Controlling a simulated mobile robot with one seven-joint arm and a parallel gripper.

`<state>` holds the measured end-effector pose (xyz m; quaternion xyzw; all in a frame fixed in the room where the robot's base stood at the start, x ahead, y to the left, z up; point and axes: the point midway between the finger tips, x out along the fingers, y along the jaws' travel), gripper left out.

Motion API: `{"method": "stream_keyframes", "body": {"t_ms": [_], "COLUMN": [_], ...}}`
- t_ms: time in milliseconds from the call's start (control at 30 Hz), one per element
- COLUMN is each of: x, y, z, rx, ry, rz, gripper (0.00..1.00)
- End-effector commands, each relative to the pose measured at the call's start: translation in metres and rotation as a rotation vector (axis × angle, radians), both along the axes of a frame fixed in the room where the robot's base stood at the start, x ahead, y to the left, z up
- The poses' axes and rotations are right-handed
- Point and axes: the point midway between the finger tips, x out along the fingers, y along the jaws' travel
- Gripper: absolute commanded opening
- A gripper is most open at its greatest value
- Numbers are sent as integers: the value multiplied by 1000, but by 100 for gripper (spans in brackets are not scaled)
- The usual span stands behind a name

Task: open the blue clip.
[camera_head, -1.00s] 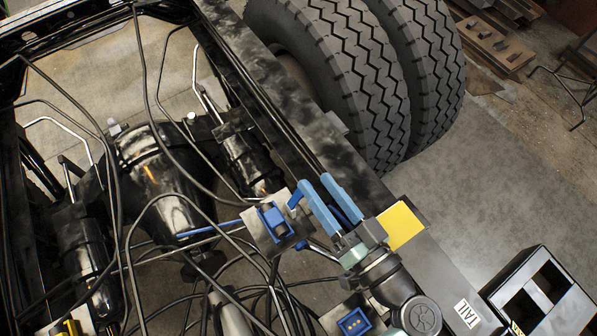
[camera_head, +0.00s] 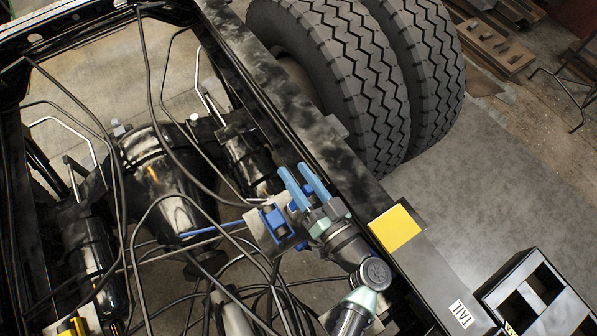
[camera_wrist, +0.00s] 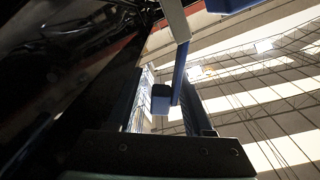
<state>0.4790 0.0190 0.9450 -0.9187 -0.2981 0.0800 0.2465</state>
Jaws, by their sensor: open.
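The blue clip (camera_head: 277,222) sits on a small pale metal plate among the hoses, just left of my gripper. My gripper (camera_head: 294,169) is open, its two light-blue fingers pointing up and left over the clip's right side. The fingers partly hide that side, including the clip's lever. In the wrist view, a blue bar of the clip (camera_wrist: 180,72) with a dark blue block at its end stands between the two dark fingers. The bar is close to the right finger; I cannot tell whether they touch.
The black chassis rail (camera_head: 345,165) runs diagonally just right of my gripper, with large tyres (camera_head: 340,80) beyond it. A yellow plate (camera_head: 396,229) sits beside my wrist. Black hoses (camera_head: 150,215) loop to the left and below. A black box frame (camera_head: 540,300) stands at lower right.

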Motion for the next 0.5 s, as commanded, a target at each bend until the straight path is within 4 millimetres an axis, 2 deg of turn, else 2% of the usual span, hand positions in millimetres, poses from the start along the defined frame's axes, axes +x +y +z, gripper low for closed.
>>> {"method": "stream_keyframes", "body": {"t_ms": [167,433,467,500], "x": [0,0,0,0], "y": [0,0,0,-1], "z": [0,0,0,0], "rx": [0,0,-1,-1], "ry": [0,0,0,0], "rz": [1,0,-1,-1], "gripper": [51,4,0,0]}}
